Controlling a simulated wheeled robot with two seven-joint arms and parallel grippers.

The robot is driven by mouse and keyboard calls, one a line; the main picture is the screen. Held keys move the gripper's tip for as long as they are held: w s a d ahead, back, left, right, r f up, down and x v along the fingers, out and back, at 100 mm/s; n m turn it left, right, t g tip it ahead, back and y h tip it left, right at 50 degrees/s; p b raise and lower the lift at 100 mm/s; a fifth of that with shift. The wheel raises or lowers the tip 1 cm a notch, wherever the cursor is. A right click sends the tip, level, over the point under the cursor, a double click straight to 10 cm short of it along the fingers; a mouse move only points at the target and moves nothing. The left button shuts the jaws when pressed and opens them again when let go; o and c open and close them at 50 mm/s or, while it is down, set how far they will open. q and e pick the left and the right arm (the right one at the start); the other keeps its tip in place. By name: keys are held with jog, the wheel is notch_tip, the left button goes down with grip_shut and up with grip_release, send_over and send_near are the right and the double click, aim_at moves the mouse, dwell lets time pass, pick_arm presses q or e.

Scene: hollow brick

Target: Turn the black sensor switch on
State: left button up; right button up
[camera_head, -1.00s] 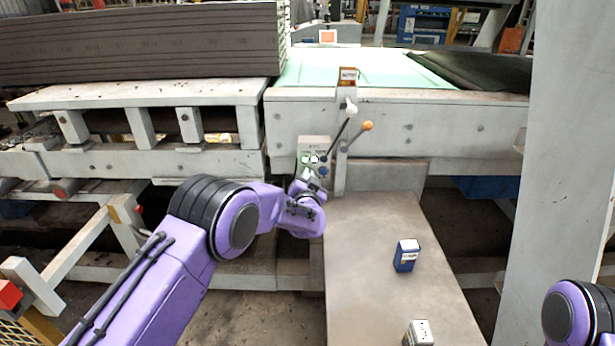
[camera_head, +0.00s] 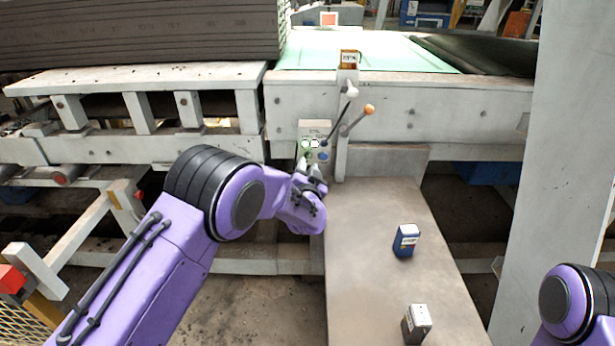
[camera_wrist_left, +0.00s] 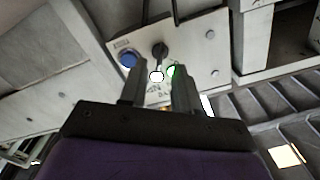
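The control panel (camera_head: 315,128) is a pale box on the front of the white machine, with small lights and buttons. The black switch (camera_wrist_left: 160,49) shows in the left wrist view as a dark knob near the panel's middle, just beyond my fingertips. A blue button (camera_wrist_left: 128,60) is to its left; a white light (camera_wrist_left: 156,76) and a green light (camera_wrist_left: 173,71) are below it. My left gripper (camera_head: 308,166) is in front of the panel's lower part. In the left wrist view its fingers (camera_wrist_left: 157,82) are apart with nothing held between them. Contact with the panel cannot be told. My right gripper is out of view.
A lever with an orange knob (camera_head: 369,109) and a black rod rise right of the panel. A blue-and-white box (camera_head: 406,241) and a grey box (camera_head: 416,324) stand on the brown surface (camera_head: 365,280). A pale pillar (camera_head: 556,150) stands at right.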

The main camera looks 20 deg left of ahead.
pick_arm(q)
jog(key=v, duration=0.6)
jog(key=shift+s, duration=0.25)
jog(key=shift+r, duration=0.1)
jog(key=s+a+f+n+g+h, duration=0.1)
jog(key=s+a+f+n+g, duration=0.25)
jog(key=s+f, duration=0.5)
jog(key=s+a+f+n+g, duration=0.3)
jog(key=s+f+n, duration=0.1)
jog(key=s+f, duration=0.5)
jog(key=s+a+f+g+p, duration=0.1)
jog(key=s+f+g, duration=0.1)
jog(key=s, duration=0.7)
jog(key=s+a+f+n+g, duration=0.1)
jog(key=s+a+f+g, duration=0.1)
jog(key=s, duration=0.8)
jog(key=s+a+f+n+g+p, duration=0.1)
jog(key=s+f+g, duration=0.2)
jog(key=s+f, duration=0.3)
jog(key=s, duration=0.3)
jog(key=shift+s+a+g+h+p, duration=0.15)
jog(key=shift+a+g+h+p, duration=0.15)
jog(key=shift+g+p, duration=0.05)
